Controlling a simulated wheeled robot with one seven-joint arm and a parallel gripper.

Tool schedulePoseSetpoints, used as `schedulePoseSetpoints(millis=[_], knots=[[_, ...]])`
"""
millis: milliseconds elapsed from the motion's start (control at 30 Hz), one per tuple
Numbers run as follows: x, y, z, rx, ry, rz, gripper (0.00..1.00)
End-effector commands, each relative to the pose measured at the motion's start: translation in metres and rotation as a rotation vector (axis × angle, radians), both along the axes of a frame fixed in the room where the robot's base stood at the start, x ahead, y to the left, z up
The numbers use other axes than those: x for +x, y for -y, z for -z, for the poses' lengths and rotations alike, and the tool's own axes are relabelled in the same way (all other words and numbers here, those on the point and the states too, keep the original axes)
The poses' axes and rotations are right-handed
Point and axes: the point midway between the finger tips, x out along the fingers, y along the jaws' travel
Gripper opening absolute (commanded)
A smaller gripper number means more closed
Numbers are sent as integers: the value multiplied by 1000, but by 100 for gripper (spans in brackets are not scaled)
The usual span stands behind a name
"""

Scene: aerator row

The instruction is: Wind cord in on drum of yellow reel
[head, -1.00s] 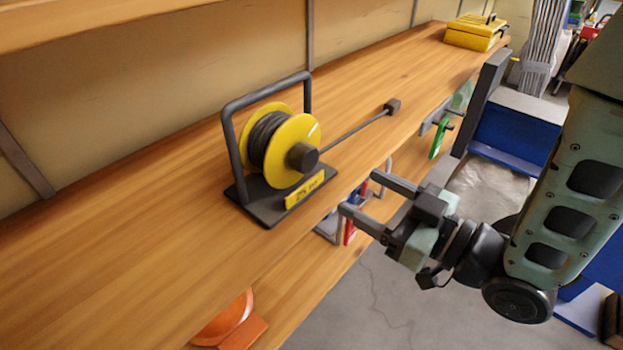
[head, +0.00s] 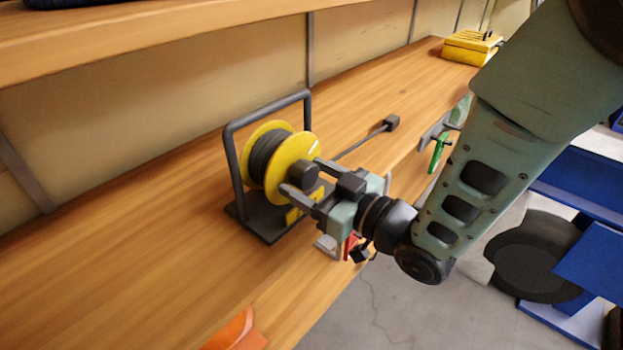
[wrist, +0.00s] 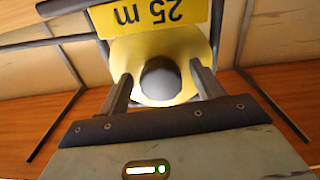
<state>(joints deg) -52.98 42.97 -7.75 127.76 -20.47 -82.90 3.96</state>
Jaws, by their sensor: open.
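The yellow reel (head: 300,150) stands on the wooden shelf in a dark frame, with dark cord (head: 266,150) wound between its flanges. A length of cord runs off to the right along the shelf to a dark block-shaped end (head: 391,122). A dark round knob (head: 304,175) sticks out from the middle of the near flange. My gripper (head: 300,175) is open at the reel's near side, its fingers on either side of the knob. In the wrist view the knob (wrist: 160,80) sits between the two open fingers, with gaps on both sides. The fingers partly hide the label plate in the head view.
A yellow case (head: 470,47) stands far along the shelf. A green item (head: 438,152) hangs at the shelf's front edge. The shelf left of the reel is clear.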

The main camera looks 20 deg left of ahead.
Motion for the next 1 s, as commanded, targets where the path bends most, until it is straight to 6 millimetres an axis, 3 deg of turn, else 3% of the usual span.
schedulePoseSetpoints(millis=[33, 200, 567, 1000], knots=[[0, 0, 0, 0, 0, 0, 63], [0, 0, 0, 0, 0, 0, 21], [1, 1, 0, 16, -39, 2, 22], [0, 1, -1, 142, -337, 3, 22]])
